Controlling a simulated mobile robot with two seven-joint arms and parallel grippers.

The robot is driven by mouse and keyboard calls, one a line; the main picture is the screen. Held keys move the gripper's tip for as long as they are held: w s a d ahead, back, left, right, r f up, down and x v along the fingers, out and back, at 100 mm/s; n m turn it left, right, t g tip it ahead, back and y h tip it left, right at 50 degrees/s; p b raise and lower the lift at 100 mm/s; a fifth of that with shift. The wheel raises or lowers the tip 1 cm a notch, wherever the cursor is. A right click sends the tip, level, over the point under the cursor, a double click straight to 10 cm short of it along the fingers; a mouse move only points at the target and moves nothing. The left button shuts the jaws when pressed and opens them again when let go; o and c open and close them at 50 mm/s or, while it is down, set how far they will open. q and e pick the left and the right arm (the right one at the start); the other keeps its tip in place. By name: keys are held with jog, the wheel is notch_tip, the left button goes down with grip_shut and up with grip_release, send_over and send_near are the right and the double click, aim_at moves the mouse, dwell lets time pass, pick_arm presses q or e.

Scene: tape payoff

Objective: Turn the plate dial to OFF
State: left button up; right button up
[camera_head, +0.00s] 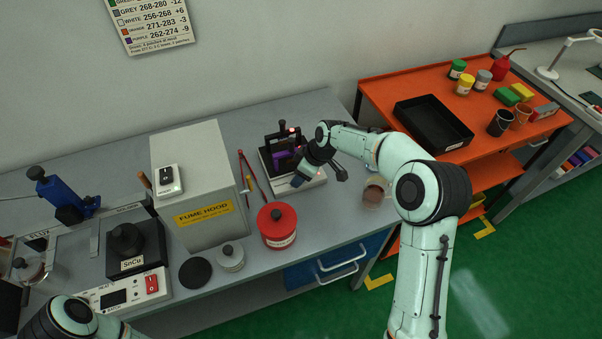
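A low device with a pale base (311,184) and a dark top stands at the back middle of the grey bench. It carries a black upright frame (283,137) and a purple piece (285,157). A small red light shows on its front. My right gripper (298,181) reaches down over the front of this base, and its tip looks very close to or touching it. Its fingers are too small and dark to tell open from shut. I cannot make out a dial there; the gripper and wrist cover part of the front. My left arm shows at the bottom left, its gripper out of view.
A red lidded pot (277,226) stands front-left of the device, and a cup of brown stuff (375,192) to its right. The fume hood (213,210) stands left. A solder pot unit (135,249) with a red switch is farther left. An orange cart (384,87) stands right.

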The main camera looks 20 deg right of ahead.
jog(key=m+h, duration=0.1)
jog(key=m, duration=0.2)
jog(key=shift+a+f+t+b, duration=0.1)
jog(key=shift+t+b, duration=0.2)
jog(key=shift+b, duration=0.1)
jog(key=m, duration=0.2)
jog(key=m+h, duration=0.1)
jog(key=m, duration=0.1)
jog(key=shift+a+m+t+h+b, duration=0.15)
jog(key=shift+m+t+h+b, duration=0.15)
jog(key=shift+m+b, duration=0.1)
jog(key=m+h, duration=0.1)
jog(key=m, duration=0.1)
jog(key=shift+a+m, duration=0.1)
jog(key=shift+m, duration=0.3)
jog(key=m+h, duration=0.1)
jog(key=m, duration=0.2)
pick_arm(q)
jog(key=shift+s+f, duration=0.6)
jog(key=shift+f, duration=0.3)
pick_arm(e)
jog(key=v, duration=1.3)
jog(key=shift+w+a+r+m+h, duration=0.3)
jog(key=shift+r, duration=0.05)
jog(key=shift+g, duration=0.4)
